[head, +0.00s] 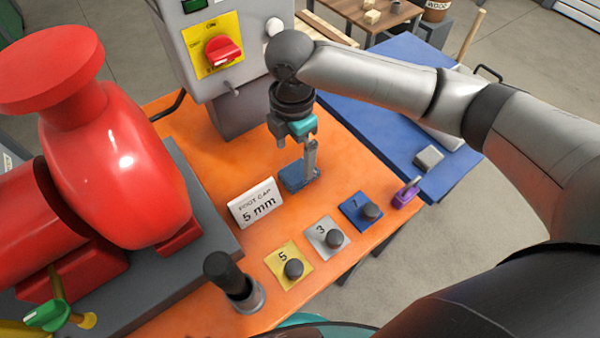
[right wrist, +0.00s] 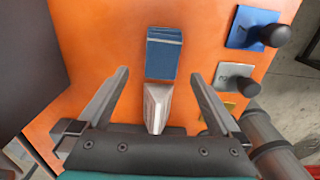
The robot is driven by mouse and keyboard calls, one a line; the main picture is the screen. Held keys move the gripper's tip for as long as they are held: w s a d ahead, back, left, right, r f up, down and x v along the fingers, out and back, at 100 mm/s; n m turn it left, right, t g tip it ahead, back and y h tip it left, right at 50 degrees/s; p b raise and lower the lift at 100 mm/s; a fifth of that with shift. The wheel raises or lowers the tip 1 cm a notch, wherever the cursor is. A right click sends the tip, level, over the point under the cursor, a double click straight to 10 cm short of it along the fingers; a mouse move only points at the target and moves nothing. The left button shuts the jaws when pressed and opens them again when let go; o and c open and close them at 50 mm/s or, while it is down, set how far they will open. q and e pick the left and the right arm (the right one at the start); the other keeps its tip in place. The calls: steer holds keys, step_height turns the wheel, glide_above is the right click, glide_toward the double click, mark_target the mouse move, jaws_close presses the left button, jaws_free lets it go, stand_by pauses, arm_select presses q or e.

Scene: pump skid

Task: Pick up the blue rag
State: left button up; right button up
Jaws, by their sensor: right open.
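The blue rag (head: 297,182) lies folded on the orange bench top, behind the white sign marked FOOT CAP 5 mm (head: 256,205). In the right wrist view the rag (right wrist: 163,58) shows just beyond the fingertips, with the sign (right wrist: 156,108) between the fingers in the picture. My right gripper (head: 306,150) points down over the rag, and its open fingers (right wrist: 158,76) hold nothing. In the head view it partly covers the rag. I cannot tell how far above the rag the fingertips are. My left gripper is not in view.
Numbered plates with black knobs, blue (head: 361,210), grey (head: 327,236) and yellow (head: 289,265), line the bench's right edge. A purple padlock (head: 407,194) is at the corner. A red pump (head: 115,160) stands left. A grey switch box (head: 215,50) stands behind.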

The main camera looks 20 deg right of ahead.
mark_target(295, 172)
steer(key=shift+f, duration=0.55)
steer(key=f+b, duration=0.1)
steer(key=f, duration=0.3)
steer(key=shift+s+f, duration=0.15)
steer(key=shift+s, duration=0.05)
steer(key=c, duration=1.4)
step_height(295, 172, up, 20)
steer(key=p, duration=0.4)
steer(key=o, duration=0.8)
steer(key=c, duration=0.6)
